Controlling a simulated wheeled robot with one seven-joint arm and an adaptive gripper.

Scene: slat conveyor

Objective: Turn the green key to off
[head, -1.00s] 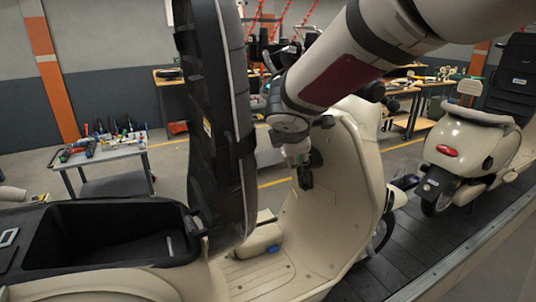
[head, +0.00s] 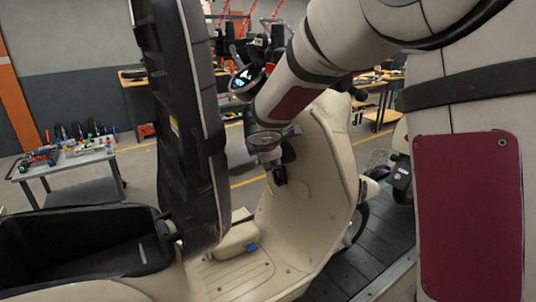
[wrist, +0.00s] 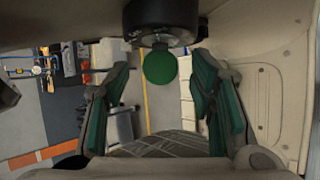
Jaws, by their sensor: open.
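The green key (wrist: 159,68) shows in the wrist view as a round green head under a black lock barrel (wrist: 160,22). My gripper (wrist: 162,100) has its two green-padded fingers spread wide, one on each side of the key and apart from it. Nothing is between the fingers except the key's head, as seen from the wrist. In the head view my gripper (head: 279,174) is in front of the cream leg shield (head: 325,200) of the scooter, below its handlebar. The key is hidden there by my arm and gripper.
The raised black seat (head: 180,120) stands upright left of my arm, over the open storage bin (head: 80,245). The cream floorboard (head: 235,275) lies below my gripper. The dark slat conveyor (head: 350,272) runs at right. A tool cart (head: 65,170) stands at far left.

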